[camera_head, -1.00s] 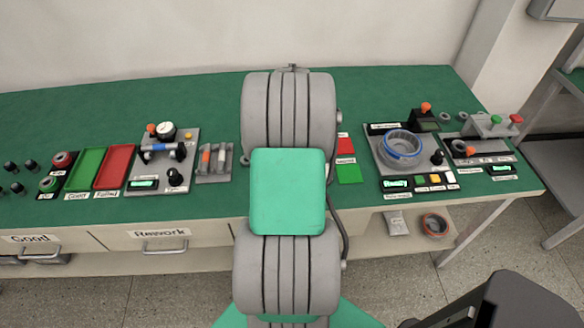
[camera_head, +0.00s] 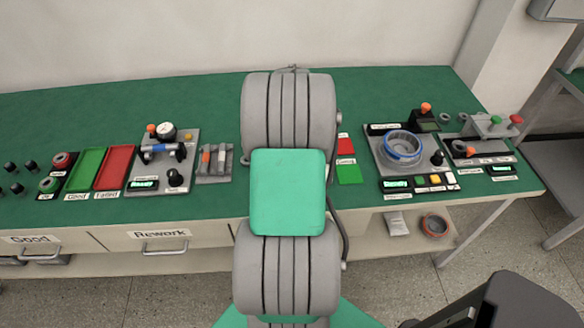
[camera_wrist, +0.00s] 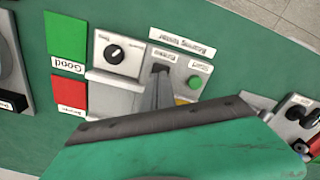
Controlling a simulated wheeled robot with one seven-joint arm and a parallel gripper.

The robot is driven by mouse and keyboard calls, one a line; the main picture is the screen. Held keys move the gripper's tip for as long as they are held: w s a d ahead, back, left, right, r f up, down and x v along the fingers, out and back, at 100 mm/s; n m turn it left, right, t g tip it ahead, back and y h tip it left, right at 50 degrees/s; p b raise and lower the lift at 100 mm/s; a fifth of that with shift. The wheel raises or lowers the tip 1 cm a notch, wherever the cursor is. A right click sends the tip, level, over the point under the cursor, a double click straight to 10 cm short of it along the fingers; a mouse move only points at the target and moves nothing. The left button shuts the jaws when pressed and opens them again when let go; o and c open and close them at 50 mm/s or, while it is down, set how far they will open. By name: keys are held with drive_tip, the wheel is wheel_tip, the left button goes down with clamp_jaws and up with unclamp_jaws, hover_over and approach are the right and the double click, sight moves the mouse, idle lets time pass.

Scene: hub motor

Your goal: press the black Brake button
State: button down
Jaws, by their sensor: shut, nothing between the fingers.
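In the wrist view, which shows the labels upside down, a grey panel (camera_wrist: 207,67) has a green button (camera_wrist: 195,82) on it. Beside that button, a small label (camera_wrist: 161,54) sits above a dark spot where the tip of my gripper (camera_wrist: 161,72) is. The gripper's narrow grey fingers are shut and empty. The black Brake button cannot be told apart from the dark fingertip and seems hidden by it. I cannot tell whether the tip touches it. In the head view my arm hides this panel and the gripper.
A box with a black knob (camera_wrist: 114,54) stands beside the panel. A green square (camera_wrist: 66,37) and a red square (camera_wrist: 70,92) lie on the green bench (camera_head: 215,98). To the right in the head view stands a station with a blue-rimmed ring (camera_head: 402,148).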

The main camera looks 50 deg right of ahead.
drive_tip(key=shift+f, duration=0.2)
idle(0.5)
drive_tip(key=shift+f+b, duration=0.7)
drive_tip(key=shift+f, duration=0.2)
wheel_tip(320, 180, up, 14)
drive_tip(key=p, duration=0.9)
